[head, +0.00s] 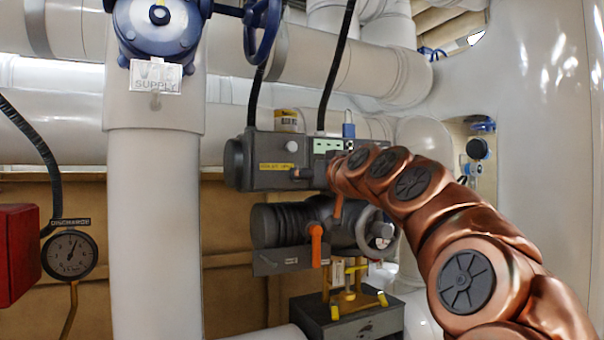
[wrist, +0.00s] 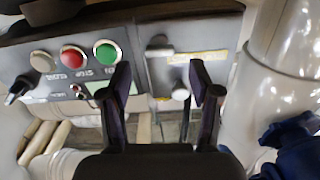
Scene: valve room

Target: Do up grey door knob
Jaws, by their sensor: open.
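A grey box with a labelled door (head: 262,170) is mounted on the pipework in the head view. The door also shows in the wrist view (wrist: 220,40), upside down. It carries a round light grey knob (head: 292,145), seen in the wrist view (wrist: 180,92), and a darker grey knob or latch (head: 300,173), seen there too (wrist: 160,45). I cannot tell which one the task names. My gripper (wrist: 160,78) is open and empty, facing the box. Both knobs show between its fingers; contact is not visible. In the head view my arm hides most of the gripper.
The panel beside the door has a red button (wrist: 74,57), a green button (wrist: 107,51) and a black switch (wrist: 20,88). An orange handle (head: 316,245) hangs below the box. A thick white pipe (head: 155,230) stands left, and a blue valve (wrist: 296,145) is near my gripper.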

